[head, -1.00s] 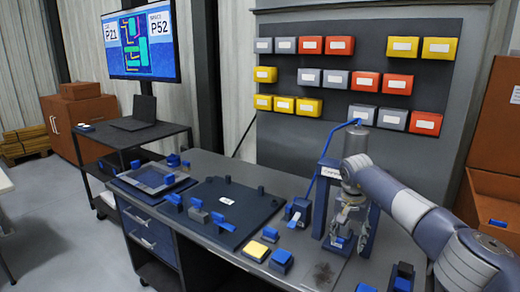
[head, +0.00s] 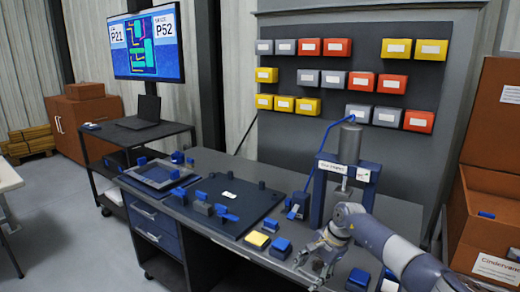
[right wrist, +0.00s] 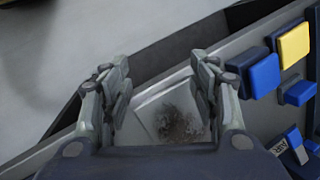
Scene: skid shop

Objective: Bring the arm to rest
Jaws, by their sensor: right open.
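My right gripper (head: 318,262) is open and empty over the front right part of the workbench, in front of the press-like stand (head: 345,165). In the right wrist view its two fingers (right wrist: 160,105) stand apart, with a dark smudge (right wrist: 178,122) on the bench top seen between them. My right arm comes in from the lower right of the head view. My left gripper does not show.
A yellow-topped block (head: 257,239) and a blue block (head: 281,248) lie left of the gripper. A dark mat (head: 235,215) with several blue and grey parts is further left. Several coloured bins hang on the back panel (head: 300,125).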

